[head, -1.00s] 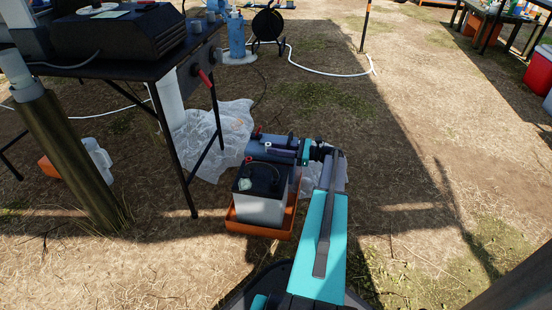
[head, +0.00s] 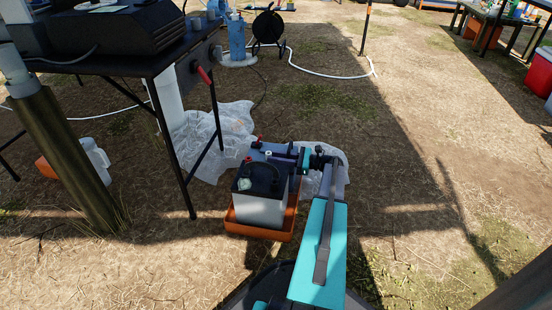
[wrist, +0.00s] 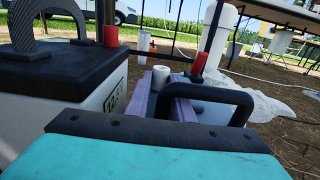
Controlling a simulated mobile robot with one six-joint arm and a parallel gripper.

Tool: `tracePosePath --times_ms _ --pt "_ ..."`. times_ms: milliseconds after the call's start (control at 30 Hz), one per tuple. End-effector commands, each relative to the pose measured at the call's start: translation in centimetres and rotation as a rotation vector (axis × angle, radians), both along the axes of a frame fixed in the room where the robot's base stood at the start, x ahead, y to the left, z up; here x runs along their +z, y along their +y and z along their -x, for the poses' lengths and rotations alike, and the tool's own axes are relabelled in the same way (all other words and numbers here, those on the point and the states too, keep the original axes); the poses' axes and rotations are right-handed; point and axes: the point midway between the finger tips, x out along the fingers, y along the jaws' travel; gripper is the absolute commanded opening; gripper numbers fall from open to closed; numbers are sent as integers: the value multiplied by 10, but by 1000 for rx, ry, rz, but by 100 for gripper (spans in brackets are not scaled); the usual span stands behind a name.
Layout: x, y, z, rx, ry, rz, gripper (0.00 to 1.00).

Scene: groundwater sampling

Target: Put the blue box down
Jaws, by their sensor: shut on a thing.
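The blue box (head: 268,149) shows only in part in the head view, behind the black-topped battery (head: 262,190). My gripper (head: 302,159) is at its right end and shut on it. In the wrist view the blue-purple box (wrist: 212,112) shows a black handle, a white cap and a red part beside it. My teal and black gripper housing fills the bottom of that view, and the fingertips are hidden. The battery hides the box's underside, so I cannot tell whether it touches the ground.
The battery stands in an orange tray (head: 258,232) close in front of the box. A crumpled clear plastic sheet (head: 215,130) lies behind. A black table (head: 120,62) with thin legs stands at the left. Bare ground at the right (head: 410,150) is clear.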

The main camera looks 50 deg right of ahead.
Motion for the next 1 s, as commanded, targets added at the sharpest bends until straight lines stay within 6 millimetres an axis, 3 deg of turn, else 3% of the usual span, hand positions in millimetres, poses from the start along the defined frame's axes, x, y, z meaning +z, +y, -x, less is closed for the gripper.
tracePosePath --times_ms 67,100,200,667,1000 --pt "2 -1 0 0 -4 0 0" --pt "-1 0 0 0 0 0 26" --pt "-1 0 0 0 0 0 40" --pt "1 -2 2 -1 0 0 40" --pt "4 -20 29 -3 -2 -1 40"
